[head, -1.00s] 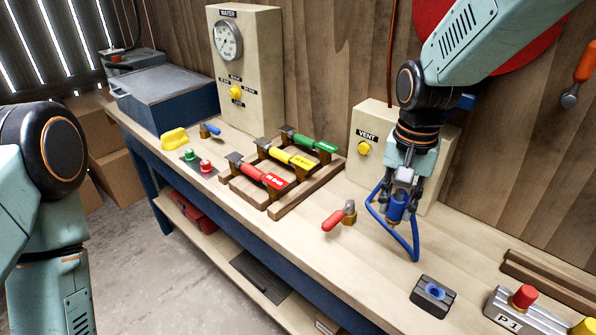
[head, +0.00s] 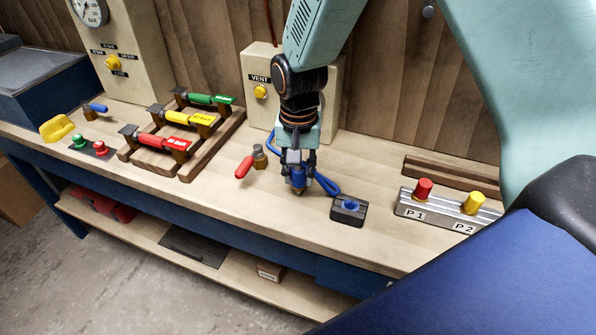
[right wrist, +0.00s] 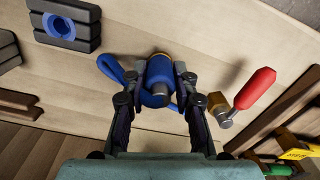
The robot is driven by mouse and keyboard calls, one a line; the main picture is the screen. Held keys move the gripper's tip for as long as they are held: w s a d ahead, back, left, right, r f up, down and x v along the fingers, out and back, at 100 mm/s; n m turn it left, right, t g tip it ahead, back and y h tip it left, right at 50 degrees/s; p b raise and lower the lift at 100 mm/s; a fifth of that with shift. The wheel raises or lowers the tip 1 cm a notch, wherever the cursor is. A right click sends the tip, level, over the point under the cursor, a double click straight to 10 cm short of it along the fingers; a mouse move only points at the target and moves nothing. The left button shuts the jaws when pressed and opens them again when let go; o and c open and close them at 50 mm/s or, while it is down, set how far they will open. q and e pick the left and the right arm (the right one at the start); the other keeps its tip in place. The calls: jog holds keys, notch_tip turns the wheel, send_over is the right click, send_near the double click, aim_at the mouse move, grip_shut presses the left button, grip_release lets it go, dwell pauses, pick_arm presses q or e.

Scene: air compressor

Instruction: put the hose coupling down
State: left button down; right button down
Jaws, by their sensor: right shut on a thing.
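The hose coupling (head: 297,181) is a blue cylinder with a brass-coloured lower end. My right gripper (head: 298,172) points down and is shut on it, just above or at the bench top; I cannot tell whether it touches. In the right wrist view the coupling (right wrist: 160,73) sits between the fingertips of the gripper (right wrist: 160,95). The blue hose (head: 325,184) loops behind the gripper and onto the bench. A dark block with a blue ring (head: 349,209) stands just right of the coupling. My left gripper is out of view.
A red-handled valve (head: 245,167) lies close left of the gripper. The VENT box (head: 259,112) stands behind. The P1/P2 button panel (head: 440,211) is at right. Red, yellow and green handles (head: 190,118) are on a wooden rack at left. Bare bench (head: 240,205) lies in front.

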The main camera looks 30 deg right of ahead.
jog(key=shift+w+d+f, duration=0.3)
jog(key=shift+w+f, duration=0.1)
jog(key=shift+w, duration=0.1)
jog(key=c, duration=1.4)
grip_release()
jog(key=o, duration=0.4)
jog(key=shift+s+a+r, duration=0.25)
jog(key=shift+s, duration=0.15)
jog(key=shift+c, duration=0.2)
jog(key=shift+w+d+f, duration=0.15)
jog(key=shift+w+d, duration=0.05)
jog(key=shift+w, duration=0.15)
jog(key=shift+w+r, duration=0.1)
jog(key=shift+r, duration=0.1)
notch_tip(320, 180, up, 11)
jog(key=shift+r+p, duration=0.1)
jog(key=shift+p, duration=0.65)
jog(key=shift+s+a+r, duration=0.1)
jog(key=shift+s+r, duration=0.2)
